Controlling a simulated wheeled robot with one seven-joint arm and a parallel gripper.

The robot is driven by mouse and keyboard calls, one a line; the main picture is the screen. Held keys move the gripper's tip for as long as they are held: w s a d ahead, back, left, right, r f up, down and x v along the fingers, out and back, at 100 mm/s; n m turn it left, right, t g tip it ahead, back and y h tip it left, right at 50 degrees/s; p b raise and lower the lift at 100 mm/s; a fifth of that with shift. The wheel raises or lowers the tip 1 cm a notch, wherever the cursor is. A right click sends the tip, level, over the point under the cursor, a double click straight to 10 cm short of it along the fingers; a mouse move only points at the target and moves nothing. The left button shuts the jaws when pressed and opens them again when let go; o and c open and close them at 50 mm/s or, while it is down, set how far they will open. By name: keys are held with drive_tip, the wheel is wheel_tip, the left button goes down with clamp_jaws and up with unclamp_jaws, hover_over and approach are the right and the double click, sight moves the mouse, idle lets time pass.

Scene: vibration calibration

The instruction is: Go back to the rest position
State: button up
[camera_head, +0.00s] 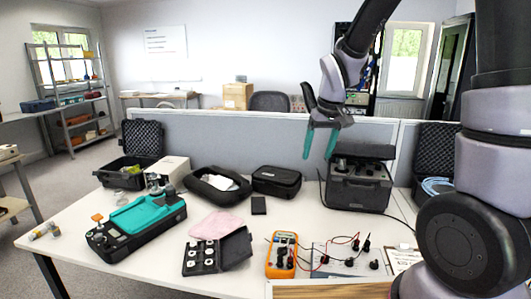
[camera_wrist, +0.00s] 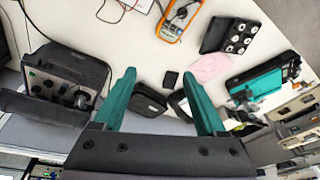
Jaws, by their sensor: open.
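My gripper (camera_head: 320,143) hangs from my arm above the back of the white table (camera_head: 75,232), near the grey partition. Its two teal fingers are apart with nothing between them. In the wrist view my gripper (camera_wrist: 163,100) also shows open, its fingers pointing over the table. A black instrument case (camera_head: 357,192) with an open lid stands below it and to the right in the head view. The fingers look apart from everything on the table.
An orange multimeter (camera_head: 281,262), a black case of round weights (camera_head: 203,257), a teal device (camera_head: 148,214), a pink cloth (camera_head: 217,225) and black cases (camera_head: 277,181) cover much of the table. The grey partition (camera_head: 230,133) runs along its back.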

drive_tip(key=s+d+r+m+t, duration=0.2)
drive_tip(key=s+d+r+m, duration=0.1)
drive_tip(key=s+r, duration=0.5)
drive_tip(key=s+d+r+m+t, duration=0.2)
drive_tip(key=s+d+r+m, duration=0.1)
drive_tip(key=s+d+r, duration=0.3)
wheel_tip(320, 180, up, 4)
drive_tip(key=s, duration=0.2)
drive_tip(key=shift+s+d+m+t+y, duration=0.3)
drive_tip(key=shift+s+m+y, duration=0.05)
drive_tip(key=shift+m+y, duration=0.05)
drive_tip(key=shift+f, duration=0.1)
idle(0.4)
